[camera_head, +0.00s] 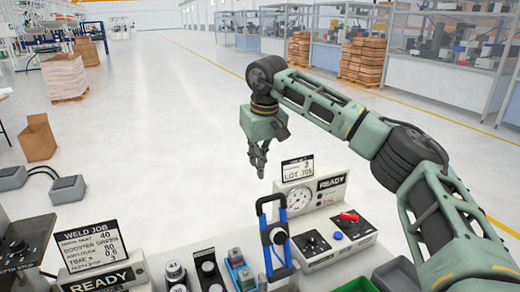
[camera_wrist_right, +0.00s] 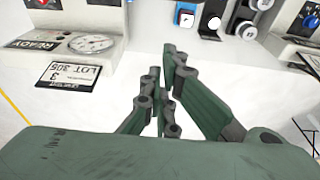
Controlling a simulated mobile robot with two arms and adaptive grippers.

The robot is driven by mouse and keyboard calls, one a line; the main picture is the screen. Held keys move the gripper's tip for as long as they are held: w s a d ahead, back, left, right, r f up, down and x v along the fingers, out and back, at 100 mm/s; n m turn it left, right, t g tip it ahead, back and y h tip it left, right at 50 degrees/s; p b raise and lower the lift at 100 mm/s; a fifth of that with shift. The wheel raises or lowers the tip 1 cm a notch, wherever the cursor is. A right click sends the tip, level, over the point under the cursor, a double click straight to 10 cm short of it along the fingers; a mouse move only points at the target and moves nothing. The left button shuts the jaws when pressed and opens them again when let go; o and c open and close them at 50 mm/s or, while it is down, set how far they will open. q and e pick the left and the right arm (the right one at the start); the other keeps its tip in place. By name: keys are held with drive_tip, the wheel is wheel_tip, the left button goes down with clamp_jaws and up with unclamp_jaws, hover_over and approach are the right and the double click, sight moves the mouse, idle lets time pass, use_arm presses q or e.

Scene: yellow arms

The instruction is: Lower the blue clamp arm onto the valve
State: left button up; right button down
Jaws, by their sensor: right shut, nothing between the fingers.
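The blue clamp arm (camera_head: 265,238) stands raised at the front centre of the head view, with blue side bars and a dark cross handle at its top. A black round part shows between its bars. I cannot clearly make out the valve; the clamp and the picture's lower edge may hide it. My right gripper (camera_head: 258,160) hangs fingers down above and beyond the clamp arm, apart from it and empty. In the right wrist view its fingers (camera_wrist_right: 163,62) are together, over pale floor just off the bench edge. My left gripper is not in view.
A green bin (camera_head: 395,274) is at lower right. Open floor lies beyond.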

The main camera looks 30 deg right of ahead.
drive_tip(key=s+f+p, duration=0.3)
drive_tip(key=shift+s+a+f, duration=0.1)
drive_tip(key=shift+s+f, duration=0.05)
drive_tip(key=shift+f, duration=0.1)
drive_tip(key=shift+f, duration=0.1)
idle(0.4)
